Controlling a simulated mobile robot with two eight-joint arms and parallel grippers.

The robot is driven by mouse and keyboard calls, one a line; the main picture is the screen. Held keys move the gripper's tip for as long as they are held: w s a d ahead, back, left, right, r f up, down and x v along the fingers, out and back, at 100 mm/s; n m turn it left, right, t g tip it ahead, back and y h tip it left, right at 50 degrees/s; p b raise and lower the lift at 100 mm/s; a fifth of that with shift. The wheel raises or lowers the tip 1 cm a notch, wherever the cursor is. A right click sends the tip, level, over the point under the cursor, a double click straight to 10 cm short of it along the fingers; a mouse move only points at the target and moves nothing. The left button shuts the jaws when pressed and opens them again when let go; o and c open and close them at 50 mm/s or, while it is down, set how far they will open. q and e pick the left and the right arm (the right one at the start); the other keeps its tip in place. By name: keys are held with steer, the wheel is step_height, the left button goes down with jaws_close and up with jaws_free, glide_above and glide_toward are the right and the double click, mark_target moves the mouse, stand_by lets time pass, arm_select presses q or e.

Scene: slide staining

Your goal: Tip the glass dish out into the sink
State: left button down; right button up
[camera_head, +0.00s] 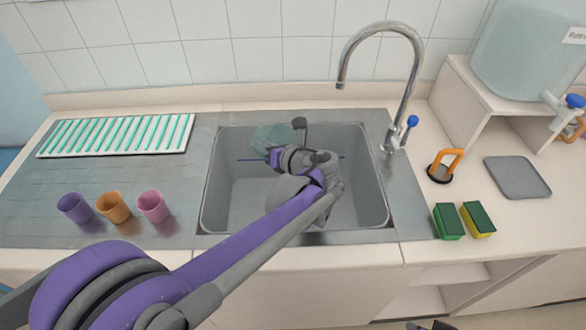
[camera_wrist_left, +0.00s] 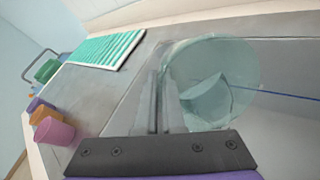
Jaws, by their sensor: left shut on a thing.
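The clear, greenish glass dish (camera_head: 268,139) is over the back left of the grey sink (camera_head: 345,205), inside its outline in the head view. My left gripper (camera_head: 287,140) is shut on the dish's edge. In the left wrist view the round dish (camera_wrist_left: 240,65) lies just beyond the closed fingers (camera_wrist_left: 165,100). A darker angular patch shows inside it; I cannot tell whether this is liquid. The dish looks tilted, but its exact angle is unclear. My forearm hides part of the sink. A small dark part at the head view's bottom edge may be my right gripper.
A thin blue rod (camera_head: 247,160) spans the back of the sink. The tap (camera_head: 405,90) stands behind, right of the dish. Three cups, purple (camera_head: 74,208), orange (camera_head: 113,208) and pink (camera_head: 153,208), stand left, before a green-striped rack (camera_head: 115,136). Sponges (camera_head: 448,222) lie right.

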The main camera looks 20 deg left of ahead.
arm_select(q)
steer(key=shift+d+r+y+b, duration=0.2)
steer(key=shift+y+b, duration=0.15)
steer(key=shift+y, duration=0.05)
steer(key=shift+s+d+r+t+y+b, duration=0.15)
steer(key=shift+d+t+y+b, duration=0.15)
steer(key=shift+d+b, duration=0.15)
stand_by(0.3)
steer(key=shift+s+d+y+b, duration=0.15)
steer(key=shift+d+y+b, duration=0.35)
steer(key=shift+d+b, duration=0.1)
steer(key=shift+r+t, duration=0.25)
steer(key=shift+t, duration=0.05)
steer(key=shift+s+d+y+b, duration=0.1)
steer(key=shift+d+y+b, duration=0.05)
steer(key=shift+y+b, duration=0.25)
